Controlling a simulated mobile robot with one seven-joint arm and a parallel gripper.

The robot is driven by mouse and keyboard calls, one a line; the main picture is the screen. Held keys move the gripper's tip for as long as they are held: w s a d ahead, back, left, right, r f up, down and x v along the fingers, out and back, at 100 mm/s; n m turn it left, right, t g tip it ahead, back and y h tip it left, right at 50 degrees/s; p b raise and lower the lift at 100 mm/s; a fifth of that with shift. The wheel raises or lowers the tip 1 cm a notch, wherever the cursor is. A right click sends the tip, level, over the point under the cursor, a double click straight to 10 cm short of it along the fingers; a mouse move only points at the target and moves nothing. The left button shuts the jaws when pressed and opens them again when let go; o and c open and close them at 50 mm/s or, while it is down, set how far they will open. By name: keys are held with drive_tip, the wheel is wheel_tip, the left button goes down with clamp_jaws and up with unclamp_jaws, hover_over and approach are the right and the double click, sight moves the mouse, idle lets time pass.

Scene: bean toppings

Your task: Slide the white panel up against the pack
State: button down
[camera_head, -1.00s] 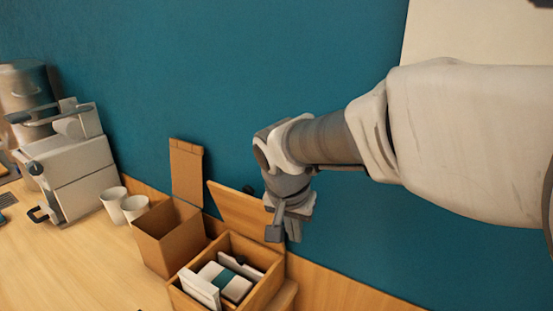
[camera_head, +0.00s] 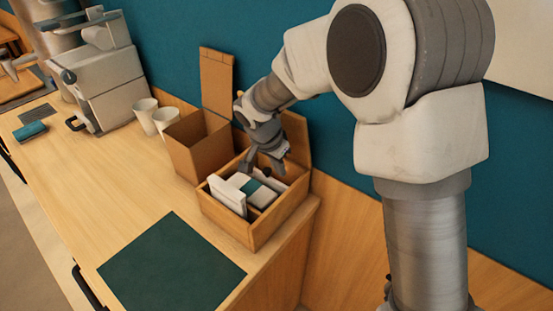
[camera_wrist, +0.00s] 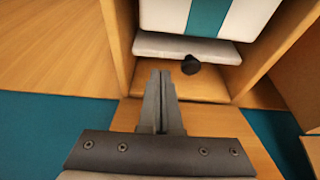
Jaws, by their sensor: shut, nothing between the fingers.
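The white panel (camera_head: 271,180), with a dark knob (camera_wrist: 190,65) on it, stands in an open wooden box (camera_head: 246,234). It also shows in the wrist view (camera_wrist: 160,47). The pack (camera_head: 262,196), white with a teal band, is beside the panel, on the side away from my gripper in the wrist view (camera_wrist: 170,17). A thin dark line runs between them; I cannot tell if they touch. My gripper (camera_head: 275,170) is shut and empty at the back of the box. In the wrist view its fingertips (camera_wrist: 160,75) are left of the knob, apparently apart from it.
Another white slab (camera_head: 228,195) stands on the pack's other side. The box's raised lid (camera_head: 297,140) is behind my gripper. An open cardboard box (camera_head: 198,145), two white cups (camera_head: 155,118) and a coffee machine (camera_head: 104,80) stand leftward. A dark green mat (camera_head: 170,265) lies in front, bare.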

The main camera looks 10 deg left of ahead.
sight(272, 183)
drive_tip(key=shift+x, duration=1.75)
drive_tip(key=shift+s+a+f+b, duration=0.15)
drive_tip(key=shift+s+a+b, duration=0.1)
drive_tip(key=shift+s+b, duration=0.25)
drive_tip(key=shift+s+a+b, duration=0.35)
drive_tip(key=shift+s+b, duration=0.15)
drive_tip(key=shift+s, duration=0.05)
drive_tip(key=shift+s+a+b, duration=0.4)
drive_tip(key=shift+s+b, duration=0.1)
drive_tip(key=shift+s, duration=0.2)
drive_tip(key=shift+r, duration=0.25)
